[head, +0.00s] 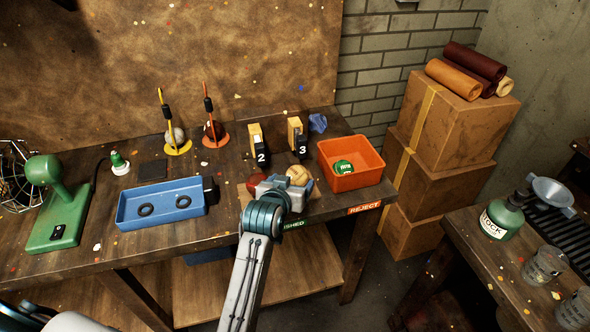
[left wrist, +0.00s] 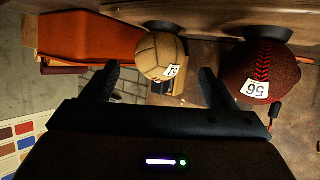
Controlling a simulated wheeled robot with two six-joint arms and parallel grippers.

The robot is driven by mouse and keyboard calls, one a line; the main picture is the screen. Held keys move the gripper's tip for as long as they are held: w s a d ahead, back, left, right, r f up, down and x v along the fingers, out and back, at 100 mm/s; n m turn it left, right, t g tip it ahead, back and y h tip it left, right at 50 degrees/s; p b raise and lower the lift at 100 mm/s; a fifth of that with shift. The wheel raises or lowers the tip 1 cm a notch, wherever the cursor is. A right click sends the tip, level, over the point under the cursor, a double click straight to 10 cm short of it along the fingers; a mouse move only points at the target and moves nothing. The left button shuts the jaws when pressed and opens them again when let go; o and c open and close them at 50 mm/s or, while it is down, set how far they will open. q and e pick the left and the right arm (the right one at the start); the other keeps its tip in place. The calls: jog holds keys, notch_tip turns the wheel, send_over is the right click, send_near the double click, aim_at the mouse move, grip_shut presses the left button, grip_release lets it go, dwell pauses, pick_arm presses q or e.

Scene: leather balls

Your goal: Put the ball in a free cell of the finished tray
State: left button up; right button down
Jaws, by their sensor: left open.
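A tan ball (head: 298,174) with a white number tag sits near the front right of the bench. It also shows in the left wrist view (left wrist: 160,53), resting on a dark round seat. My left gripper (head: 288,184) is open, with its fingers on either side of the tan ball and visible gaps. A dark red ball (head: 257,183) tagged 56 sits to the left; in the left wrist view (left wrist: 262,72) it is at the right. My gripper and arm hide most of the area behind the green FINISHED label (head: 292,224), so its cells cannot be made out. My right gripper is not in view.
An orange bin (head: 362,181) holding a green ball (head: 343,167) stands right, behind the REJECT label. A blue tray (head: 133,217) with two black rings lies left. Two stands with balls, number blocks 2 (head: 258,146) and 3 (head: 298,139) stand behind.

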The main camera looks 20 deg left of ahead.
pick_arm(q)
jog(key=p+v, duration=0.3)
jog(key=v, duration=0.2)
jog(key=shift+s+r, duration=0.25)
jog(key=shift+s, duration=0.05)
jog(key=shift+s+r+p, duration=0.1)
jog(key=shift+s+p, duration=0.35)
jog(key=shift+s, duration=0.15)
dwell(0.5)
